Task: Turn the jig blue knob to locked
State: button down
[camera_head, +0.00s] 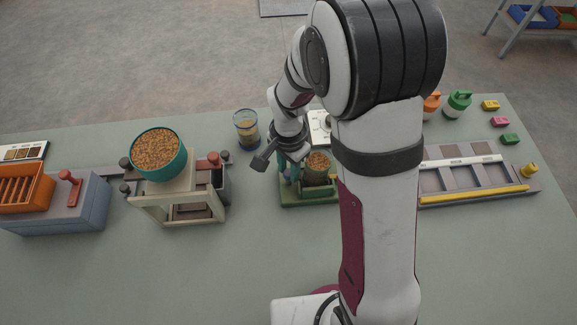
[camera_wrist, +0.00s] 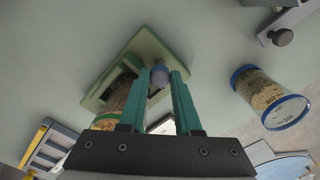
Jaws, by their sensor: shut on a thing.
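The jig is a green base (camera_head: 300,200) near the middle of the table, holding a jar of grain (camera_head: 318,165). In the wrist view the jig's green plate (camera_wrist: 145,45) lies beyond my fingers, with the jar (camera_wrist: 108,115) beside the left finger. My gripper (camera_wrist: 161,73) has teal fingers closed around the blue knob (camera_wrist: 159,76), one on each side. In the head view the gripper (camera_head: 290,175) reaches down at the jig's left side, and the knob is hidden there. I cannot tell which marked position the knob points to.
A blue-rimmed jar (camera_head: 247,130) stands just left of the jig, also in the wrist view (camera_wrist: 268,97). Further left is a stand with a teal grain bowl (camera_head: 158,153). A grey tray (camera_head: 475,180) lies to the right. The front of the table is clear.

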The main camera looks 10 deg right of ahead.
aim_at(288, 172)
jog(key=shift+n, duration=0.6)
jog(key=c, duration=0.6)
grip_release()
notch_tip(288, 172, up, 16)
jog(key=shift+f, duration=0.1)
